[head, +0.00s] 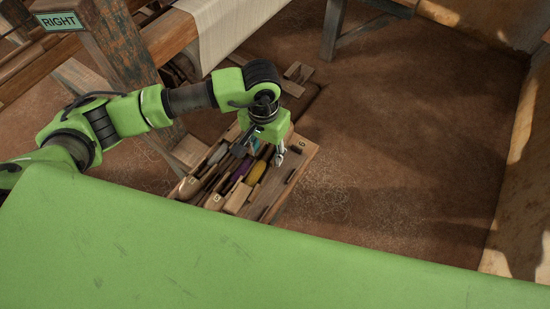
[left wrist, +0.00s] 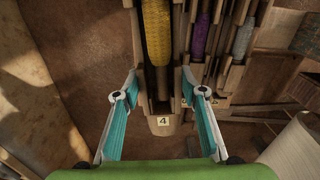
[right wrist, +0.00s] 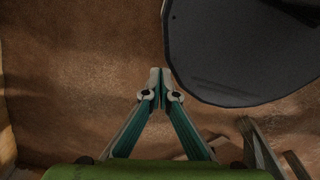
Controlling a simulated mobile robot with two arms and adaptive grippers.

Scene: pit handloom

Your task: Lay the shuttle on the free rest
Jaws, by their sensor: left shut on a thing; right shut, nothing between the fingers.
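The shuttle (left wrist: 143,60) with a yellow bobbin (left wrist: 157,30) lies lengthwise between the fingers of my left gripper (left wrist: 160,78). The fingers are shut on its sides. In the head view my left gripper (head: 266,152) points down over the wooden rack of rests, and the yellow bobbin (head: 257,172) shows beside it. A rest end with a "4" label (left wrist: 162,122) is in line under the shuttle; I cannot tell whether they touch. Other shuttles with purple (left wrist: 200,35) and grey (left wrist: 243,38) bobbins lie alongside. My right gripper (right wrist: 161,78) is shut and empty over the brown floor.
The rack (head: 301,158) stands beside the loom post with the "RIGHT" sign (head: 59,21). White cloth (head: 225,30) hangs on the loom behind. A wall (head: 520,150) bounds the right side. The brown floor (head: 400,150) right of the rack is clear.

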